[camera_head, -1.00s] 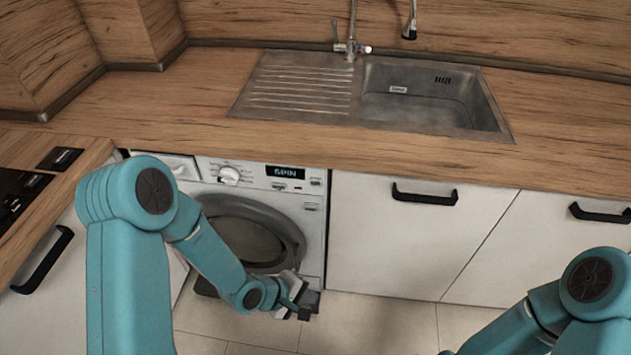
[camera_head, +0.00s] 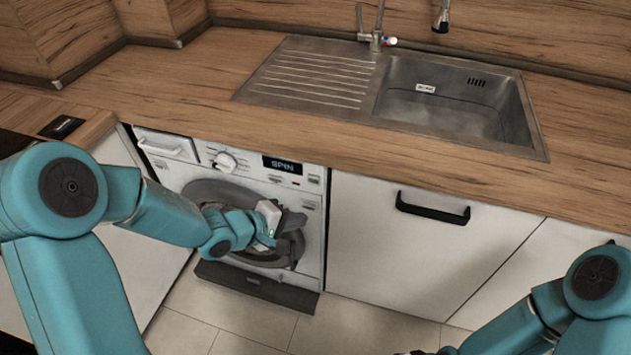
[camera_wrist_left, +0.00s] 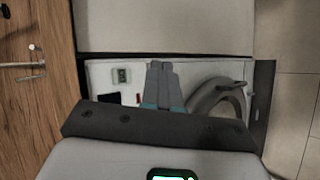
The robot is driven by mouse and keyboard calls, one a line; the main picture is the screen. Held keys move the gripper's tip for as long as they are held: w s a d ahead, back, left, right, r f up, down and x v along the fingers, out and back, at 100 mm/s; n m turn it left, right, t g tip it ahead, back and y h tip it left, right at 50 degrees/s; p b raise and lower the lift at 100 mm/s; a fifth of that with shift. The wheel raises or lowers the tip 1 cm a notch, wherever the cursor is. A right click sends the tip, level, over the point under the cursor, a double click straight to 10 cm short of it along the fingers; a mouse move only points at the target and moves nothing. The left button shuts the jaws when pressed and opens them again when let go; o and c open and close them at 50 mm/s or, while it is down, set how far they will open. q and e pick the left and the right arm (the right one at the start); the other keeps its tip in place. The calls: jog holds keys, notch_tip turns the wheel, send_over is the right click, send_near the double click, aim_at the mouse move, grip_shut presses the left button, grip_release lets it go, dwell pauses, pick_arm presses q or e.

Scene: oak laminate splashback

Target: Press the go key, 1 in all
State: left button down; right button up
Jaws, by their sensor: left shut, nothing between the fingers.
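The washing machine (camera_head: 318,240) stands under the worktop, with a white control panel. The panel carries a dial (camera_head: 226,161), a display (camera_head: 282,166) reading "SPIN" and several small keys. One key (camera_head: 313,179) sits at the panel's right end; it also shows in the left wrist view (camera_wrist_left: 122,76). I cannot read which key is go. My left gripper (camera_head: 300,217) is shut and empty, in front of the round door and below the panel. Its fingers (camera_wrist_left: 160,68) overlap the machine front in the left wrist view.
The wooden worktop (camera_head: 190,85) overhangs just above the panel. A steel sink (camera_head: 450,100) with a tap (camera_head: 376,38) is set in it. White cupboards with black handles (camera_head: 432,207) stand right of the machine. The tiled floor in front is clear.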

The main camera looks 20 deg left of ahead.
aim_at(314, 180)
pick_arm(q)
jog(key=shift+s+a, duration=0.1)
jog(key=shift+a, duration=0.1)
jog(key=w+p, duration=0.3)
jog(key=w, duration=0.5)
jog(key=shift+w+d, duration=0.15)
jog(key=shift+w, duration=0.25)
jog(key=shift+f, duration=0.1)
dwell(1.8)
